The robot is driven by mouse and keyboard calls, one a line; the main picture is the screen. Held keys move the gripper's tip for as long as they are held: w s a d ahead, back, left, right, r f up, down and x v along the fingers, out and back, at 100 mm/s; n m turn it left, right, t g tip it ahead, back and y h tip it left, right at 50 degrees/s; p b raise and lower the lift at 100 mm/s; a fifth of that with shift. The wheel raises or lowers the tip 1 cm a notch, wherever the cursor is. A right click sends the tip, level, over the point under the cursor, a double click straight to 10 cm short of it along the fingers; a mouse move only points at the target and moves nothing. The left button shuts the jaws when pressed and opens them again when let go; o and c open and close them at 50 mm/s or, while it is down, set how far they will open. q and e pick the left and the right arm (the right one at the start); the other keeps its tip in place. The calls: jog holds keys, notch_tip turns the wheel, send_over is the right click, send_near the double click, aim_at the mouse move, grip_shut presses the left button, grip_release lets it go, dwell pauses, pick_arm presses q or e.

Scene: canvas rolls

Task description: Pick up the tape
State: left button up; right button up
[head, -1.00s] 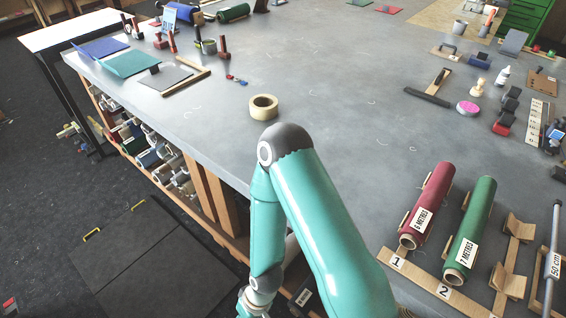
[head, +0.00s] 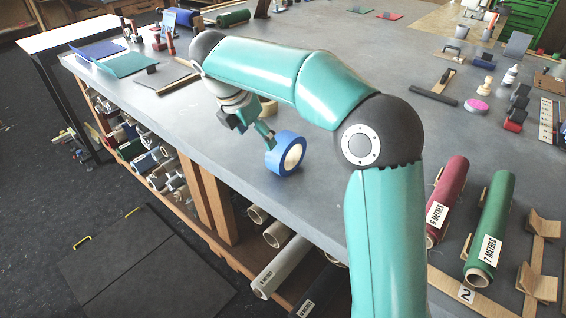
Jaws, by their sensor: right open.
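A blue roll of tape (head: 285,153) stands on its edge on the grey bench, near the front edge, its pale core facing right. A second, cream roll of tape (head: 269,107) lies behind it, partly hidden by my right arm. My right gripper (head: 256,132) is open just left of the blue roll, with one fingertip close to its upper left rim. I cannot tell whether it touches. My left gripper is not in view.
A red roll (head: 447,200) and a green roll (head: 491,225) lie in a wooden rack at the right. A black-and-wood tool (head: 434,96) lies farther back. More rolls sit below the bench.

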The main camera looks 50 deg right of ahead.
aim_at(274, 156)
jog(key=x, duration=0.3)
jog(key=b+x, duration=0.1)
jog(key=x, duration=0.2)
jog(key=d+x, duration=0.1)
jog(key=x, duration=0.3)
jog(key=shift+s+r, duration=0.25)
jog(key=shift+s, duration=0.15)
jog(key=shift+x, duration=3.05)
jog(key=shift+d, duration=0.1)
jog(key=shift+r, duration=0.1)
jog(key=c, duration=1.3)
jog(key=shift+r, duration=0.1)
